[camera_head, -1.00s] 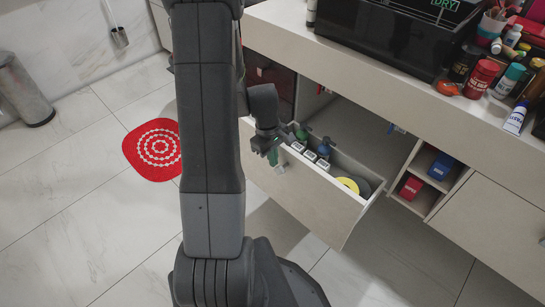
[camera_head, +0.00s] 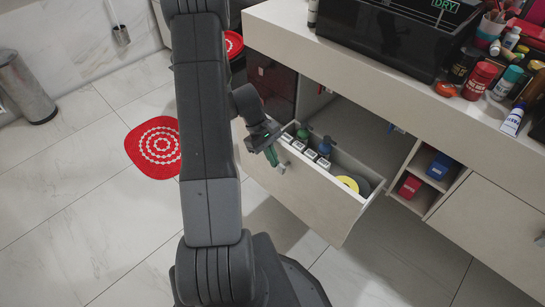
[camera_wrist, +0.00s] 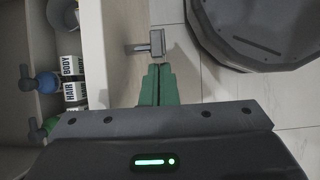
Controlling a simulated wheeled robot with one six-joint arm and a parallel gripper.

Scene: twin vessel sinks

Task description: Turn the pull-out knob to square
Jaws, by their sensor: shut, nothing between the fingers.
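The pull-out knob (camera_head: 281,168) is a small grey piece on the front of the open drawer (camera_head: 318,200). In the wrist view the knob (camera_wrist: 157,43) shows a squarish head on a short stem standing out from the drawer front (camera_wrist: 96,60). My gripper (camera_head: 273,161) has green fingers and is shut and empty, just left of the knob in the head view. In the wrist view my fingertips (camera_wrist: 160,67) point at the knob's head, with a small gap in the picture. I cannot tell exactly how far the knob is turned.
The drawer holds bottles, labelled boxes (camera_head: 310,153) and a yellow round thing (camera_head: 348,184). Open shelves (camera_head: 427,180) lie to its right, below a cluttered counter (camera_head: 430,98). A red round mat (camera_head: 154,148) lies on the floor at left. Floor before the drawer is clear.

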